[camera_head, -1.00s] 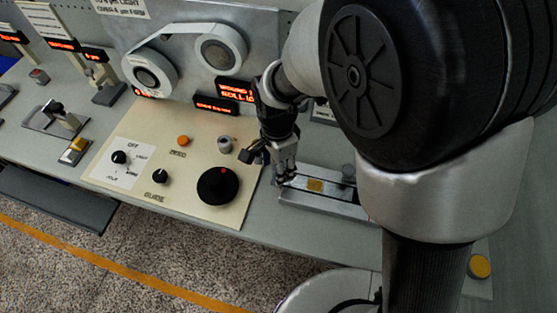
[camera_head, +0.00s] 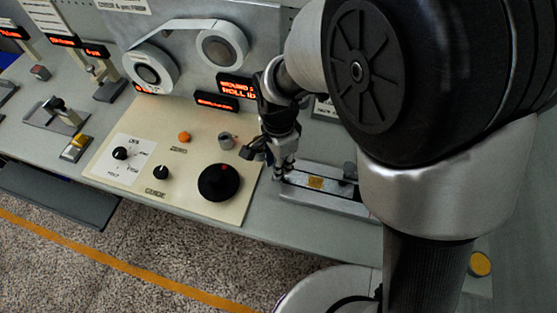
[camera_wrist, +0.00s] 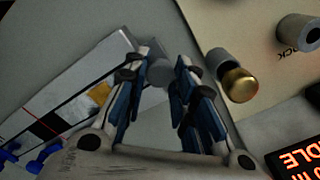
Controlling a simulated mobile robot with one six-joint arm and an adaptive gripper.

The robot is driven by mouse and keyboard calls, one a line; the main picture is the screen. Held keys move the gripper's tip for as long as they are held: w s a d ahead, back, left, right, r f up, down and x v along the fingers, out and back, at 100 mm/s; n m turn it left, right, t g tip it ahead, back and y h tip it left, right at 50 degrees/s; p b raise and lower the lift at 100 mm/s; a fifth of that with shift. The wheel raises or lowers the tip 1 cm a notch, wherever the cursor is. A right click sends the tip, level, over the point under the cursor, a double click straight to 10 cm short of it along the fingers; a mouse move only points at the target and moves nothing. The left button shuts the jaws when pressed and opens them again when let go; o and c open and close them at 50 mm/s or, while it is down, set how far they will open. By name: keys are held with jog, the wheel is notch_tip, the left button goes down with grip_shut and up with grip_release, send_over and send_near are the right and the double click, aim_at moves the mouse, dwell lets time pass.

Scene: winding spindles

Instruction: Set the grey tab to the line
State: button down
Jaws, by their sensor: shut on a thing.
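A light slide rail (camera_head: 300,197) with a yellow patch (camera_head: 315,183) lies right of the beige panel. My gripper (camera_head: 281,174) is down at its left end. In the wrist view my gripper (camera_wrist: 160,80) has its fingers on both sides of a short grey round piece (camera_wrist: 159,72), seemingly the grey tab, and is shut on it. The fingers hide part of it. A thin red line (camera_wrist: 40,130) crosses the pale rail face (camera_wrist: 62,105) in the wrist view, past the yellow patch and apart from the held piece.
A brass-ended knob (camera_wrist: 238,84) stands close beside my fingers. The beige panel (camera_head: 190,193) carries a black dial (camera_head: 220,182), a grey post (camera_head: 226,141) and small knobs. Two reels (camera_head: 151,66) and lit displays (camera_head: 216,101) stand behind. A grey block (camera_head: 349,171) is near the rail's right end.

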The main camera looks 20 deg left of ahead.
aim_at(298, 178)
jog(key=d+p, duration=0.1)
jog(key=d, duration=0.4)
jog(key=shift+d, duration=0.1)
jog(key=c, duration=1.3)
grip_release()
jog(key=shift+d, duration=0.1)
jog(key=shift+r, duration=0.3)
notch_tip(298, 178, up, 11)
jog(key=shift+r, duration=0.2)
